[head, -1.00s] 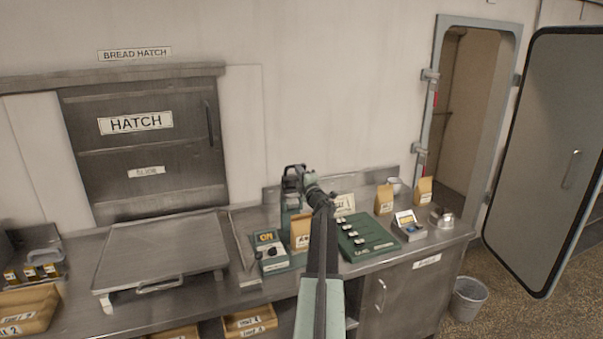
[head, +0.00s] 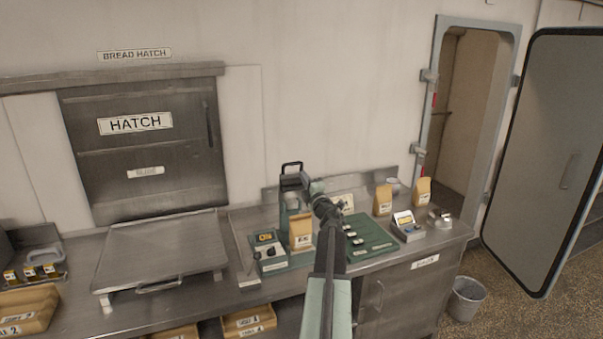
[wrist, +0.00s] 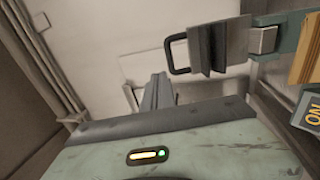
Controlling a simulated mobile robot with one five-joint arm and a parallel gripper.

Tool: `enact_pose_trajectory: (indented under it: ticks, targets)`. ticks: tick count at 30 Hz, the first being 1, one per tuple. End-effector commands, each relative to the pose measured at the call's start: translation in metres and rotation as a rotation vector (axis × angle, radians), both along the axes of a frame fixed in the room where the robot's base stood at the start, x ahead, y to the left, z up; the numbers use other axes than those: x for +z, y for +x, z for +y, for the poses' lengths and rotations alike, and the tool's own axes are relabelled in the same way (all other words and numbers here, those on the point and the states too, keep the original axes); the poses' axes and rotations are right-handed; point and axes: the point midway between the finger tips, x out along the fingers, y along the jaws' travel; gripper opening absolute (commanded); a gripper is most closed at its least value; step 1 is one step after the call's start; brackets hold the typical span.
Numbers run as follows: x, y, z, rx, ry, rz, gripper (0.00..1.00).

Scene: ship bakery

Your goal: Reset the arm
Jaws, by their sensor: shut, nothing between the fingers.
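My gripper (head: 317,187) is at the end of my raised arm, above the back of the counter. It is just right of a green machine (head: 293,202) with a dark top and a black loop handle (head: 291,165). In the wrist view, my gripper's fingers (wrist: 156,92) are together, with nothing between them. The dark part with the loop handle (wrist: 180,55) shows at the upper right of the fingers, apart from them. My arm hides part of the counter behind it.
A paper bag (head: 301,233) and a control box with a lit display (head: 269,252) stand by the machine. A green board (head: 372,240) lies to the right, with more bags (head: 383,200) beyond. A griddle-like lid (head: 160,250) covers the left. An open door (head: 545,160) stands at right.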

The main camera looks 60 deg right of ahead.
Motion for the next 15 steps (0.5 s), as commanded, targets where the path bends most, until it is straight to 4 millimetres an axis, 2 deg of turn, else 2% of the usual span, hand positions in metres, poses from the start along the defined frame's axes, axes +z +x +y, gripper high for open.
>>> enact_pose_trajectory:
  ticks: [1,6,15]
  targets:
    - [-0.001,-0.012,0.010,-0.002,0.000,0.000,0.00]
    - [-0.002,-0.030,0.022,-0.001,0.001,-0.001,0.00]
    - [-0.002,-0.033,0.023,0.000,0.000,0.000,0.00]
